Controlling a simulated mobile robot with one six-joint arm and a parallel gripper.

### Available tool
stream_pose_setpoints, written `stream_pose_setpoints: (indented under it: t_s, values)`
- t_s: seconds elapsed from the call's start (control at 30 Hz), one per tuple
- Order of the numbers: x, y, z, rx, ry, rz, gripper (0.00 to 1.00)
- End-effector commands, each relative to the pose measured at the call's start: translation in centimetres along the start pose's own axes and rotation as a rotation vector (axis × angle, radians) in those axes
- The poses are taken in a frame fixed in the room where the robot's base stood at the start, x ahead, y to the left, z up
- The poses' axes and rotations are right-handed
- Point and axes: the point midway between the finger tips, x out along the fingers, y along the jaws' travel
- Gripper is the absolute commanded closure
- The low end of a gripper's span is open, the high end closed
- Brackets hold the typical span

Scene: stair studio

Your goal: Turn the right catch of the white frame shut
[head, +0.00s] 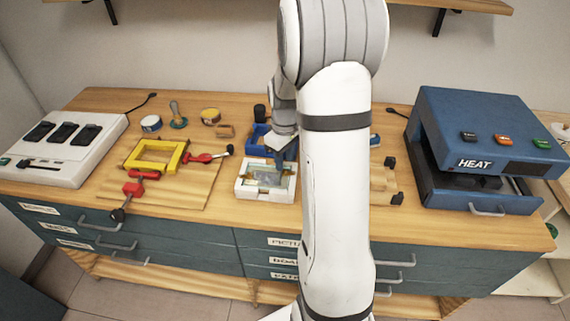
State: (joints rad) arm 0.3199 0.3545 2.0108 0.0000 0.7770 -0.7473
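The white frame (264,195) lies on the wooden worktop, left of my arm. A greyish picture or panel shows inside it. Its catches are too small or hidden to make out, and my arm is close to its right side. My gripper (280,155) is dark and small in the head view. It points down over the far part of the white frame, near its right side. Whether it touches the frame, and whether its fingers are open or shut, I cannot tell.
A blue frame or tray (256,141) lies just behind the white frame. A yellow frame (156,156) with red clamps (200,158) sits on a board to the left. A blue HEAT press (485,150) stands at the right. A white switch box (62,148) stands far left.

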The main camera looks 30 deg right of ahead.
Motion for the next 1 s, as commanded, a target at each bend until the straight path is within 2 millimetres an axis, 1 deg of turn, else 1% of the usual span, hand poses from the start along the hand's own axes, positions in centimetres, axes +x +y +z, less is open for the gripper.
stream_pose_setpoints:
  t_s: [0.03, 0.1, 0.23, 0.37, 0.57, 1.0]
  values:
    - [0.8, -0.1, 0.1, 0.0, -0.003, -0.003, 0.66]
    - [1.8, -0.1, 0.0, 0.0, -0.003, -0.003, 0.66]
    - [3.0, -0.1, 0.0, 0.0, -0.002, -0.002, 0.66]
    - [3.5, -0.1, 0.0, 0.0, 0.001, 0.001, 0.66]
    - [3.5, -0.1, 0.0, -0.001, 0.001, 0.001, 0.66]
    - [3.5, -0.1, -0.1, -0.001, 0.001, 0.001, 1.0]
